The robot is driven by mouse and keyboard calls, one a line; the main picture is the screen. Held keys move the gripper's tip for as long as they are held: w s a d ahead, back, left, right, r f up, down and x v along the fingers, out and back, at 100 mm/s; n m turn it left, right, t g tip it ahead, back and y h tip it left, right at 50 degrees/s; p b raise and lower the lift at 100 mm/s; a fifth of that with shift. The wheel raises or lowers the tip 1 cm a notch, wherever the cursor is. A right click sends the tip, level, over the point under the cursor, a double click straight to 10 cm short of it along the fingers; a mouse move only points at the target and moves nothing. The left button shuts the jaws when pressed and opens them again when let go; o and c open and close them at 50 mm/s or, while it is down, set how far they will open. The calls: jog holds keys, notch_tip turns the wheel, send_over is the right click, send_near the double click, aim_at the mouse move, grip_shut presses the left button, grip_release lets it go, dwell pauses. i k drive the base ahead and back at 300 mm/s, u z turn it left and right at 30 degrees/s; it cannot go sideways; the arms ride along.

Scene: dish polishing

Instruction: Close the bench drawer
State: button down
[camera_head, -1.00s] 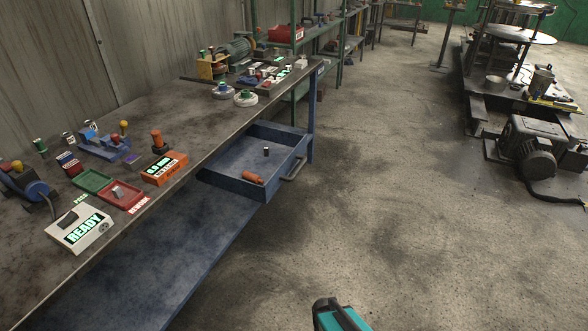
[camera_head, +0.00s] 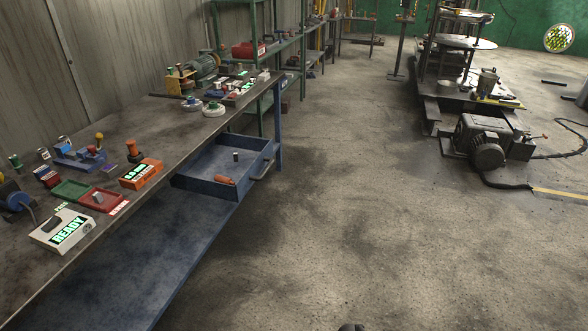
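The blue bench drawer (camera_head: 206,185) stands pulled out from under the bench, towards the right. Its front carries a pale bar handle (camera_head: 264,169). Inside lie an orange object (camera_head: 225,181) and a small dark cylinder with a light top (camera_head: 236,157). The bench (camera_head: 150,118) has a dark, worn top and a blue frame with a lower shelf. My gripper cannot be made out; only a small dark tip shows at the bottom edge, well apart from the drawer.
A red tray (camera_head: 97,200), a READY box (camera_head: 62,229) and an orange display box (camera_head: 141,173) sit on the bench. A motor (camera_head: 482,142) and its cable lie on the floor at right. The concrete floor right of the drawer is clear.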

aim_at(197, 175)
jog(key=z, duration=0.15)
jog(key=k, duration=0.75)
jog(key=u, duration=0.1)
jog(key=i, duration=0.5)
jog(key=u, duration=0.9)
jog(key=i, duration=1.15)
jog(key=u, duration=0.4)
